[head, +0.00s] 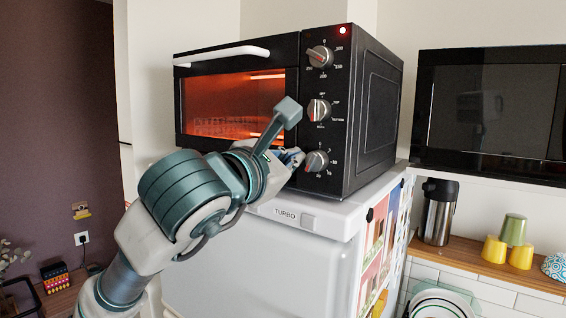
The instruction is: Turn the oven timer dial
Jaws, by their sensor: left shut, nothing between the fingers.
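A black toaster oven (360,110) stands on a white cabinet, its window glowing orange. Red marks show on the dials. My left gripper (297,157) is shut and empty, with its tip just left of the bottom dial. I cannot tell whether it touches the dial. My left arm hides the oven's lower left front. My right gripper is out of view.
A red lamp (343,30) is lit at the top of the panel. The white handle (222,56) crosses the oven door's top. The white TURBO cabinet (262,258) is below. A microwave (492,112), a steel flask (437,213) and cups (513,229) are at right.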

